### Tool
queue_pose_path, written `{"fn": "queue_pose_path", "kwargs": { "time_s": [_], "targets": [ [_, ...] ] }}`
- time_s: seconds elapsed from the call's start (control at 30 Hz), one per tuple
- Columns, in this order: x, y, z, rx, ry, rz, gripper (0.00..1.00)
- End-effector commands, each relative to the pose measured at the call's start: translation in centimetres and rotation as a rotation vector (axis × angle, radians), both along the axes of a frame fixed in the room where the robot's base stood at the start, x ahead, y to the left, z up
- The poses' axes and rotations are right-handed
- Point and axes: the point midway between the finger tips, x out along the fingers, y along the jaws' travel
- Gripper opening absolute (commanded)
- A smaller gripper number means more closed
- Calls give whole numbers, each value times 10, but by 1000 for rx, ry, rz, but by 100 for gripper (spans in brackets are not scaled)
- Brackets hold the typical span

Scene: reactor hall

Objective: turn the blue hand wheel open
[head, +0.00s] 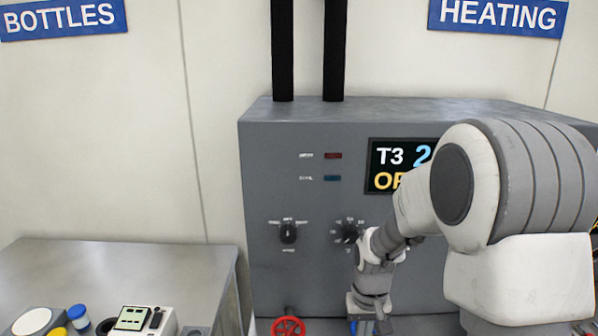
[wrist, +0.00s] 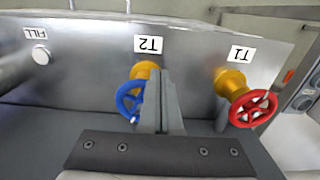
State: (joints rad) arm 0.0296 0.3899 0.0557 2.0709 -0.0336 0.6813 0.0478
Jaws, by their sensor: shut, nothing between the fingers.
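The blue hand wheel (wrist: 128,101) is on a yellow valve body (wrist: 145,71) under an upside-down T2 label in the wrist view. My gripper (wrist: 158,78) is shut and empty, with its fingers just right of the blue wheel and covering its right part. I cannot tell whether the fingers touch the wheel or pass in front of it. In the head view my gripper (head: 369,312) is at the bottom edge, where a small patch of blue shows; most of the wheel is hidden or out of frame.
A red hand wheel (wrist: 253,107) sits under the T1 label, to the right in the wrist view; a red wheel (head: 288,327) shows in the head view. A grey control cabinet (head: 265,160) stands behind my arm. A bench (head: 110,265) with bottles is at left.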

Motion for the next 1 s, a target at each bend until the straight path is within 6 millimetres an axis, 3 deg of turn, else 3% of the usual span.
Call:
{"fn": "queue_pose_path", "kwargs": {
  "time_s": [1.0],
  "targets": [
    [5, -6, 0, -1, -4, -2, 0]
  ]
}}
